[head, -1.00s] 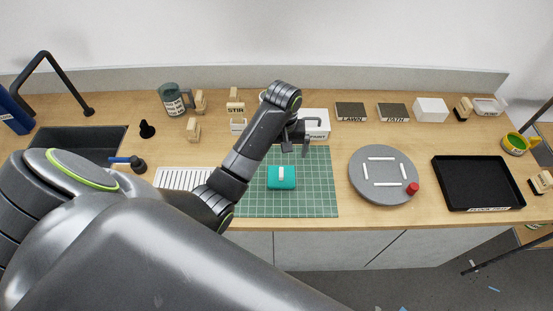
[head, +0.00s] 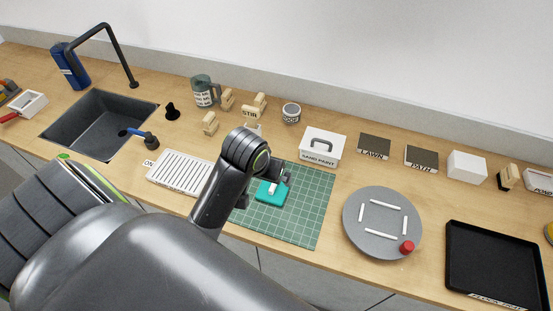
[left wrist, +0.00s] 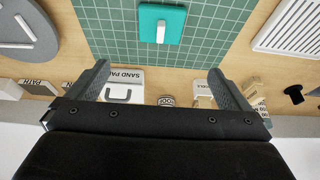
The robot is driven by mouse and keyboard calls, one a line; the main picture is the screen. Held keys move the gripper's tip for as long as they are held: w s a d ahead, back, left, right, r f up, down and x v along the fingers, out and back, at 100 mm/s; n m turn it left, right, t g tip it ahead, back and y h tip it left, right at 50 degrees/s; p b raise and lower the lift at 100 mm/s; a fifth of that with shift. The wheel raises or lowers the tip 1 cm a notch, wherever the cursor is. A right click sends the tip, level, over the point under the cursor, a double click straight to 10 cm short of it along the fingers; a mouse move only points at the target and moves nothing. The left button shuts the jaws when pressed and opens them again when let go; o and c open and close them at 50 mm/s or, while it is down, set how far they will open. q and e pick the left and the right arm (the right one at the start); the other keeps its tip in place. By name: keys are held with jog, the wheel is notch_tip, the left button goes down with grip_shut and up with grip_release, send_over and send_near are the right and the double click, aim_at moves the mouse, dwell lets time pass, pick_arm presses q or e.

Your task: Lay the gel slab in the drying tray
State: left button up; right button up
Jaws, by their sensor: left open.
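A teal slab (head: 270,197) with a pale bar on top lies on the green gridded mat; I take it for the gel slab. It also shows in the left wrist view (left wrist: 148,20). My left gripper (left wrist: 158,70) is open and empty, its fingers apart with the slab beyond their tips. In the head view the gripper (head: 266,187) is over the slab and hides part of it. A black, low-rimmed tray (head: 495,262) with a front label lies at the right. A white slatted tray (head: 180,173) lies left of the mat. I cannot tell which is the drying tray. My right gripper is not in view.
A grey turntable (head: 372,244) with white strips and a red knob stands between the mat (head: 312,225) and black tray. A SAND PAINT box (head: 323,148), mug (head: 203,92) and wooden blocks stand behind. A dark sink (head: 98,125) is at left.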

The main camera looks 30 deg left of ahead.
pick_arm(q)
send_near(272, 187)
jog(key=p+x, duration=0.1)
jog(key=x, duration=0.3)
jog(key=shift+w+a, duration=0.1)
jog(key=shift+w, duration=0.05)
jog(key=shift+w+f, duration=0.15)
jog(key=shift+f, duration=0.15)
jog(key=shift+a+f, duration=0.15)
jog(key=shift+f, duration=0.15)
jog(key=shift+w+f+p, duration=0.25)
jog(key=shift+f+p, duration=0.25)
jog(key=shift+p, duration=0.05)
jog(key=p+x, duration=0.1)
jog(key=x, duration=0.2)
jog(key=shift+w+f, duration=0.2)
jog(key=shift+f, duration=0.35)
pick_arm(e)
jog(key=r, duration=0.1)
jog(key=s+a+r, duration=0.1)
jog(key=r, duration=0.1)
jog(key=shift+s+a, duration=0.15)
